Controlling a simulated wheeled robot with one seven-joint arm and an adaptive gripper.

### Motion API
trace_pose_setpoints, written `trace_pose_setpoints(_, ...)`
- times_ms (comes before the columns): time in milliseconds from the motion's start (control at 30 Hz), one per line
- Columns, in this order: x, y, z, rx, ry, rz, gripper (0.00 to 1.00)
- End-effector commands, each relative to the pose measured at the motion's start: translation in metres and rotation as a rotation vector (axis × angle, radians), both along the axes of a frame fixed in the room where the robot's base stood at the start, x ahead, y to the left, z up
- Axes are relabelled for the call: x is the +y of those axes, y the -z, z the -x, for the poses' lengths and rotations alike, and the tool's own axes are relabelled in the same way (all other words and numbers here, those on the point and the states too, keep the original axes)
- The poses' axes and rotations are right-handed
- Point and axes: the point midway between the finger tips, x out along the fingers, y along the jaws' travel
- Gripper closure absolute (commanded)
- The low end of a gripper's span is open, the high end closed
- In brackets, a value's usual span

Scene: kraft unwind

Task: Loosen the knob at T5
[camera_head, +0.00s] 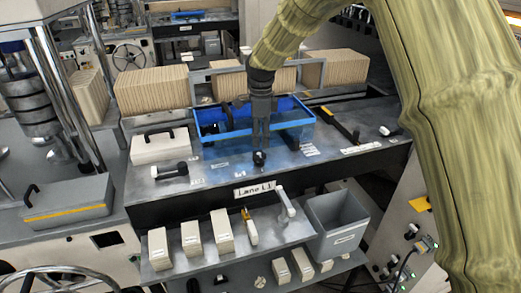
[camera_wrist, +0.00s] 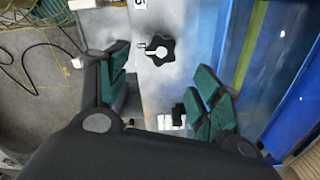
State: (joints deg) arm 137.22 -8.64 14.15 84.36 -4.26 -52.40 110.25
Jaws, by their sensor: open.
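The black knob at the bench front in the head view (camera_head: 259,158) appears to be the same one. My gripper (camera_head: 262,143) points down just above it. In the wrist view my gripper (camera_wrist: 163,70) is open and empty, its green-padded fingers apart. The knob lies a little beyond the fingertips, between their lines, and does not look touched.
A blue tray (camera_head: 215,136) stands behind my gripper. Left are a white handled box (camera_head: 160,147) and a black-and-white handle (camera_head: 170,170). Right are a yellow-black bar (camera_head: 340,125) and another small knob (camera_head: 388,131). Below the front edge are a shelf with white boxes and a grey bin (camera_head: 337,222).

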Motion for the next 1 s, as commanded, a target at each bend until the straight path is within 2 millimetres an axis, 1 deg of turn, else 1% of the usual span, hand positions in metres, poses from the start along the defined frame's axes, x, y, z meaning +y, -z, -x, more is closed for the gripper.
trace_pose_setpoints(100, 0.0, 0.017, 0.001, 0.003, -0.002, 0.0, 0.34)
trace_pose_setpoints(300, 0.001, 0.045, 0.0, 0.001, -0.002, 0.0, 0.34)
trace_pose_setpoints(500, 0.001, 0.063, 0.0, 0.0, -0.002, 0.0, 0.34)
trace_pose_setpoints(700, 0.001, 0.069, 0.0, -0.001, -0.002, 0.0, 0.34)
trace_pose_setpoints(933, 0.001, 0.07, 0.0, -0.001, -0.002, 0.0, 0.34)
trace_pose_setpoints(1000, 0.001, 0.07, 0.0, -0.001, -0.002, 0.0, 0.47)
